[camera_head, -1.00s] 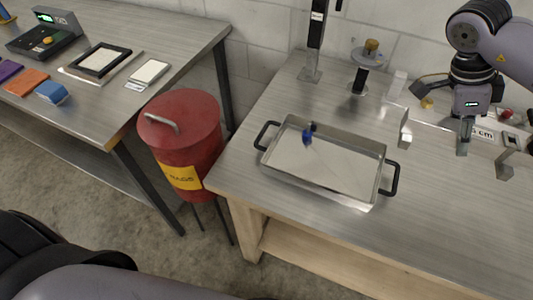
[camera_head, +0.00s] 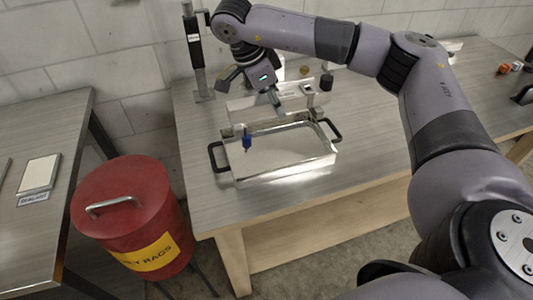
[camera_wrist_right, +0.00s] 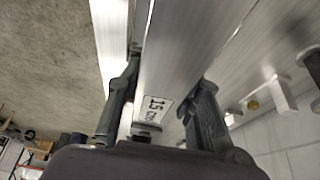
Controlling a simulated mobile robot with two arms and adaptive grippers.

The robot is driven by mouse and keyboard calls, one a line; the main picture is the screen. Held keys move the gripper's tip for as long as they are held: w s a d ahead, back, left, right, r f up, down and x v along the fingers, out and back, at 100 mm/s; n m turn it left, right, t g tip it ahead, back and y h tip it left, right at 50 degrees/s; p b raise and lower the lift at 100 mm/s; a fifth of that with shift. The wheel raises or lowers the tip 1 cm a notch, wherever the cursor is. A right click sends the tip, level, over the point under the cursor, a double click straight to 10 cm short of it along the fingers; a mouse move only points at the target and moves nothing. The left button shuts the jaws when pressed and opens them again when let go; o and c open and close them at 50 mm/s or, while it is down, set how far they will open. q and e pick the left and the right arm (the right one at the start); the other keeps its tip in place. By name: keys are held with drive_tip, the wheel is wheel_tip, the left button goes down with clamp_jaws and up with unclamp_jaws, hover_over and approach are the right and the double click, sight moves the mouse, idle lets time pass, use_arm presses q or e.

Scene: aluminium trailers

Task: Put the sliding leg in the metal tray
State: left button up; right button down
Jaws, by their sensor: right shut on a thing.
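The metal tray (camera_head: 290,172), shallow with black handles, lies on the bench in the head view. A small blue piece (camera_head: 247,142) shows at its left part. My right gripper (camera_head: 278,106) is over the tray's back side, shut on a long pale metal bar, which I take as the sliding leg (camera_head: 250,104). In the right wrist view the leg (camera_wrist_right: 185,45) runs between the two fingers and bears a "15 cm" label. The head view does not make clear whether the leg touches the tray. My left gripper is not in view.
A dark upright post (camera_head: 194,55) stands behind the tray at the left. A red rag bin (camera_head: 125,205) stands between this bench and another at the left. The bench right of the tray is largely clear.

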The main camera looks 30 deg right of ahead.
wheel_tip(320, 180, down, 12)
drive_tip(key=shift+w+r, duration=0.1)
drive_tip(key=shift+r, duration=0.15)
wheel_tip(320, 180, down, 4)
drive_tip(key=shift+f+p, duration=0.2)
drive_tip(key=shift+p, duration=0.35)
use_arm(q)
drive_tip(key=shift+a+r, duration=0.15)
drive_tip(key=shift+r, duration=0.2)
use_arm(e)
drive_tip(key=shift+f, duration=0.1)
drive_tip(key=shift+f, duration=0.1)
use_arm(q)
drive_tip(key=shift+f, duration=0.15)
use_arm(e)
drive_tip(key=c, duration=1.1)
unclamp_jaws()
